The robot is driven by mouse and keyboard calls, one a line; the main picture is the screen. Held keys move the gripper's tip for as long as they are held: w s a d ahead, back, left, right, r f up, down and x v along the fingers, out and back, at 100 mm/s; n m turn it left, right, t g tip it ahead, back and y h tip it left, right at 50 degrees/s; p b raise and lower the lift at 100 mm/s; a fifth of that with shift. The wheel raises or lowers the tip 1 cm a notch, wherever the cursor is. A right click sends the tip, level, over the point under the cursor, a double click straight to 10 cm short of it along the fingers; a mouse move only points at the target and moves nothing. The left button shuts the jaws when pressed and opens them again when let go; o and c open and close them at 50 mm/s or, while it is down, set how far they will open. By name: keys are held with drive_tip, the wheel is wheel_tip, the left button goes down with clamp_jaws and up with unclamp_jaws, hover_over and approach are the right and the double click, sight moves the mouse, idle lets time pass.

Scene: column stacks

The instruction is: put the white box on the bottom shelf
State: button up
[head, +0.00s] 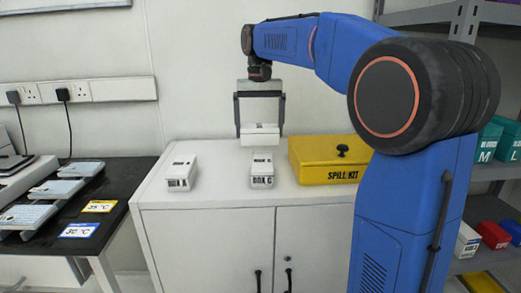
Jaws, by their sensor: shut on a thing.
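My gripper (260,122) points down above the white cabinet and is shut on a white box (261,136). The held box appears raised above the cabinet top; its label is not readable. Two more white boxes with black lettering rest on the cabinet: one on the left (182,173) and one (262,172) just below the held box in the picture. The grey shelf unit (418,17) stands at the right, partly hidden behind my arm. Its lower levels are only partly in view.
A yellow spill kit case (318,174) sits on the white cabinet (208,215), right of the boxes. Teal boxes (489,141) and small white, red and blue items (493,235) stand on the shelves. A black bench (118,178) with trays is at the left.

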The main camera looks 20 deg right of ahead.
drive_tip(key=shift+f, duration=3.2)
drive_tip(key=shift+f, duration=0.15)
drive_tip(key=o, duration=0.9)
